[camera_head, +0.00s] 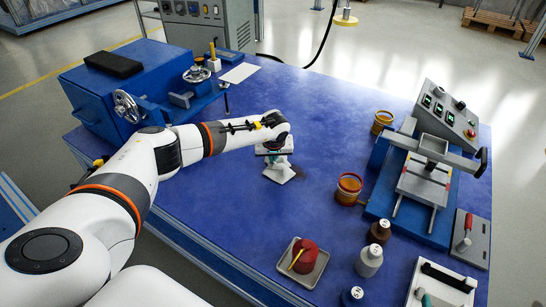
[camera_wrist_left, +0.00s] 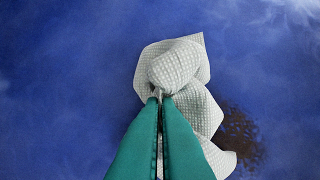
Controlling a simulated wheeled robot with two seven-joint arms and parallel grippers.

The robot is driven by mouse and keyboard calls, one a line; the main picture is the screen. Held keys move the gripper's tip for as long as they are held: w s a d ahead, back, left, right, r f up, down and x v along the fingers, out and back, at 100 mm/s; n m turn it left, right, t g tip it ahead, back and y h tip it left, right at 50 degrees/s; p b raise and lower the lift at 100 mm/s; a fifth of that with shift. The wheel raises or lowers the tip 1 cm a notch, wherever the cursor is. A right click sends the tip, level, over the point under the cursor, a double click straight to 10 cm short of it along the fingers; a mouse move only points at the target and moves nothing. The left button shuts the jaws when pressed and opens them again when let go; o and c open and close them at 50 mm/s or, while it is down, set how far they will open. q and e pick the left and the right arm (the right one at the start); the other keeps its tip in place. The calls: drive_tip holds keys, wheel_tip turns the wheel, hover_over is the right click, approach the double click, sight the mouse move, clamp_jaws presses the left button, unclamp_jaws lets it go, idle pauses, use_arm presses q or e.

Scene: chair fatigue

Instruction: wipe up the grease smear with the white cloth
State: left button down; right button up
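My left gripper (camera_head: 277,158) reaches in from the left over the middle of the blue table. Its teal fingers (camera_wrist_left: 160,98) are closed on the white cloth (camera_wrist_left: 180,70), pinching a fold of it. The crumpled cloth hangs below the fingers in the head view (camera_head: 280,174), at or close to the table top; I cannot tell if it presses down. The dark brown grease smear (camera_wrist_left: 240,137) is on the blue surface, right beside the cloth's lower right edge and partly covered by it in the wrist view.
On the blue table (camera_head: 225,215), an amber jar (camera_head: 348,188) stands right of the cloth. A press machine (camera_head: 420,180) is right, a blue machine (camera_head: 150,80) left. The table around the cloth is clear.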

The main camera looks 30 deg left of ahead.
use_arm(q)
drive_tip(key=c, duration=0.6)
unclamp_jaws()
drive_tip(key=shift+f+b, duration=0.45)
drive_tip(key=shift+f, duration=0.1)
drive_tip(key=shift+f+b, duration=0.35)
drive_tip(key=shift+f, duration=0.1)
drive_tip(key=shift+c, duration=0.3)
drive_tip(key=shift+s+f, duration=0.1)
clamp_jaws()
use_arm(e)
wheel_tip(320, 180, up, 6)
drive_tip(key=w+a+t+y, duration=0.1)
drive_tip(key=w+t, duration=0.1)
drive_tip(key=t, duration=0.2)
drive_tip(key=shift+w+a+t, duration=0.25)
drive_tip(key=shift+a+t, duration=0.05)
drive_tip(key=shift+t, duration=0.1)
